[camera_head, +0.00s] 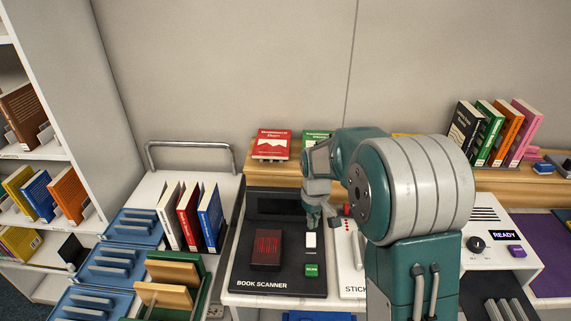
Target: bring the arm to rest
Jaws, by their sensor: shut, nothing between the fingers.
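My arm rises on the right of the head view and bends over the table. My gripper (313,217) points down above the right part of the black book scanner (285,282). Its fingers are together with nothing in them. A white block or button (310,240) shows just below the fingertips, and a green button (312,270) lies nearer the front. I cannot tell whether the fingertips touch the scanner.
Left is a cart (145,192) with upright books and blue slotted trays (136,226). A bookshelf (72,140) stands at far left. A wooden ledge (262,175) at the back bears a red book (272,144) and several upright books. A panel reading READY (504,236) is right.

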